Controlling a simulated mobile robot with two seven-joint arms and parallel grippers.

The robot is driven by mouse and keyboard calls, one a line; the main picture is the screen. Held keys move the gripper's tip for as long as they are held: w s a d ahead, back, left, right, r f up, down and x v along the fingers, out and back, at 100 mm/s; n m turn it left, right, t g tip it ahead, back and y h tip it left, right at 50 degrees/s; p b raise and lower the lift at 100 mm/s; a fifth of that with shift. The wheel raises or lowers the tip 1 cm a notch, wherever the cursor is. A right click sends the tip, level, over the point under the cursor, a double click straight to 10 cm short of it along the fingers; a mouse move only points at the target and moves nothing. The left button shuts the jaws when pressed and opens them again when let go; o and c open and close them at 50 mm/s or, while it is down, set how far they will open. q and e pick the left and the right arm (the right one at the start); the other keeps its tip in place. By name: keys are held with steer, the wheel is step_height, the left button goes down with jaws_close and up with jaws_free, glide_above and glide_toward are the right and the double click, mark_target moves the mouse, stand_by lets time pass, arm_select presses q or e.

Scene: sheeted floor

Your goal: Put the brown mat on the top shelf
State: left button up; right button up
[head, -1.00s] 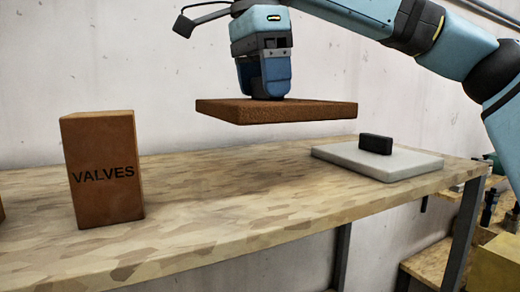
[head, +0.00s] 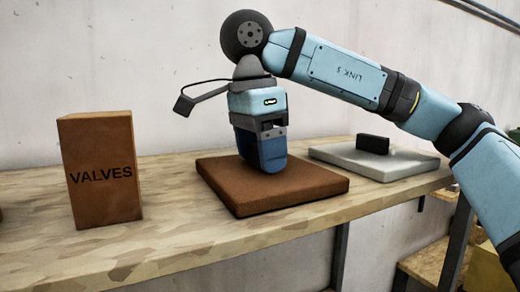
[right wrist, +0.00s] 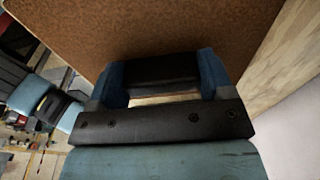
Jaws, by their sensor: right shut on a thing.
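The brown mat (head: 312,184) is a thick square slab lying flat at the middle of the wooden top shelf (head: 165,232). It seems to rest on the board, though a very thin gap could not be told. My right gripper (head: 264,168) points straight down over the mat's middle. In the right wrist view its two blue fingers (right wrist: 160,78) are shut on a dark handle (right wrist: 158,70) on the mat (right wrist: 150,25). The fingers hide most of that handle in the head view. My left gripper is not in view.
A brown box marked VALVES (head: 101,170) stands left of the mat with a gap between. A pale slab (head: 345,157) with a black handle (head: 372,143) lies close behind at right. A pale wall (head: 80,50) is behind. The shelf's front left is bare.

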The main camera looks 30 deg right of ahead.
mark_target(251, 169)
steer(key=shift+f, duration=0.15)
steer(key=o, duration=1)
step_height(251, 169, up, 12)
steer(key=a, duration=0.1)
steer(key=shift+a, duration=0.3)
